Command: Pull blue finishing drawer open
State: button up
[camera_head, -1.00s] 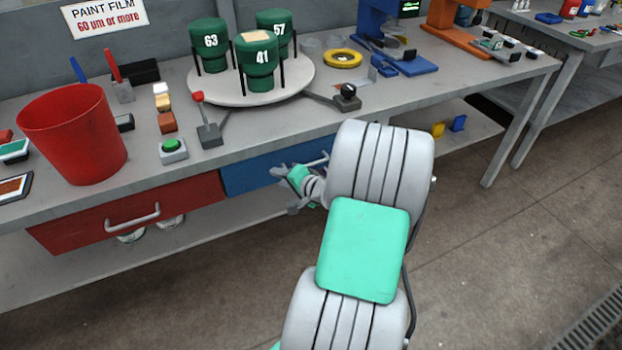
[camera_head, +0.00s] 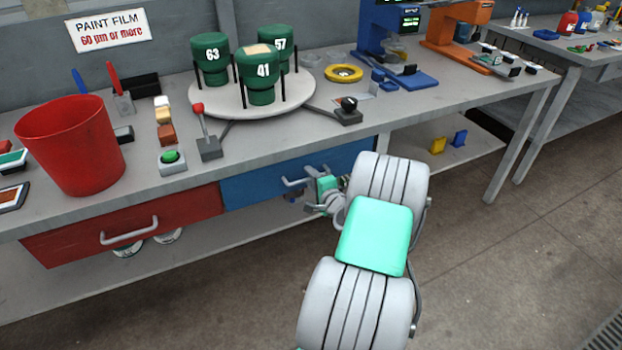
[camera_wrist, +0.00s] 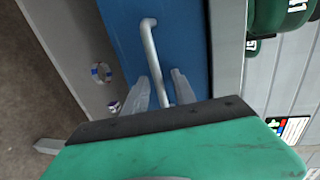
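The blue drawer (camera_head: 250,184) is under the bench, to the right of a red drawer, and its front looks flush, shut. Its grey bar handle (camera_head: 292,183) is partly hidden by my gripper in the head view. My gripper (camera_head: 308,197) is at the handle's right part. In the wrist view the blue front (camera_wrist: 185,45) fills the upper middle, and the handle (camera_wrist: 150,48) runs down between the two fingers of my gripper (camera_wrist: 160,78). The fingers are apart, with a gap visible on each side of the bar. The handle's near end is hidden behind the gripper body.
The red drawer (camera_head: 125,226) is at left under the bench (camera_head: 330,135). Above stand a red bin (camera_head: 70,148), a round turntable (camera_head: 215,99) with green canisters, and a red-knobbed lever (camera_head: 205,135). Open floor (camera_head: 520,260) lies at right.

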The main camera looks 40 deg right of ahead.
grip_shut()
dwell(1.3)
